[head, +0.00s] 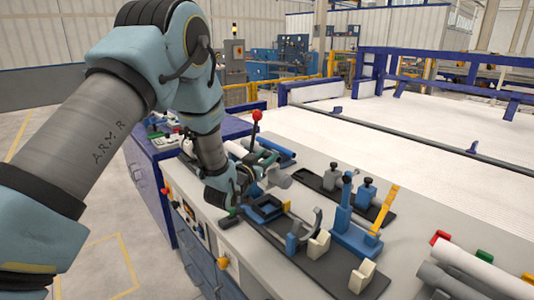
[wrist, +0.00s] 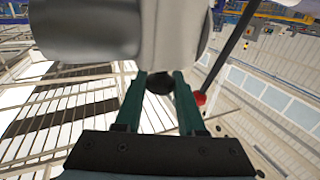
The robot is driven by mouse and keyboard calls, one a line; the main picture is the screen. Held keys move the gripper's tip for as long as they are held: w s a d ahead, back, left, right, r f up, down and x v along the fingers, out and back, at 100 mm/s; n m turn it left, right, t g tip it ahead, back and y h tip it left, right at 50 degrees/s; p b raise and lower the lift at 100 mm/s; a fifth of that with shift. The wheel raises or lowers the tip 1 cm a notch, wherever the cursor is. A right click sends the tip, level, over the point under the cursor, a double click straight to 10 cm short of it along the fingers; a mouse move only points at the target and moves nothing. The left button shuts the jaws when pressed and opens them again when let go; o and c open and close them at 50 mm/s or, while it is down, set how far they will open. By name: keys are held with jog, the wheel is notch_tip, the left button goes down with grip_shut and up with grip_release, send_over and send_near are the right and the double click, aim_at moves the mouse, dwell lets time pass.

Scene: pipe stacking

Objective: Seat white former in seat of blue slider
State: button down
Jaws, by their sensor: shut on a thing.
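My gripper (wrist: 160,88) is shut on the white former (wrist: 175,30), which fills the top of the wrist view as a large pale cylinder with a greyer part (wrist: 85,28) at left. In the head view my gripper (head: 262,160) is beyond my wrist, above the bench, with the pale former (head: 278,178) beside it and partly hidden. Another blue piece with yellow edging (head: 266,209) lies nearer my wrist. I cannot tell which is the slider; no seat shows clearly.
A red-knobbed lever (head: 257,116) rises behind my gripper. Cream blocks (head: 319,247) and a grey curved bracket (head: 317,222) stand at the bench front. Grey and white pipes (head: 452,272) lie at lower right. Bare bench top shows right of the yellow lever.

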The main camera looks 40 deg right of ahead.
aim_at(263, 187)
jog(key=shift+f+b, duration=1.1)
jog(key=shift+f, duration=1.75)
jog(key=shift+f+b, duration=1.85)
jog(key=shift+b, duration=0.1)
jog(key=shift+c, duration=2.1)
grip_release()
jog(key=shift+f, duration=0.15)
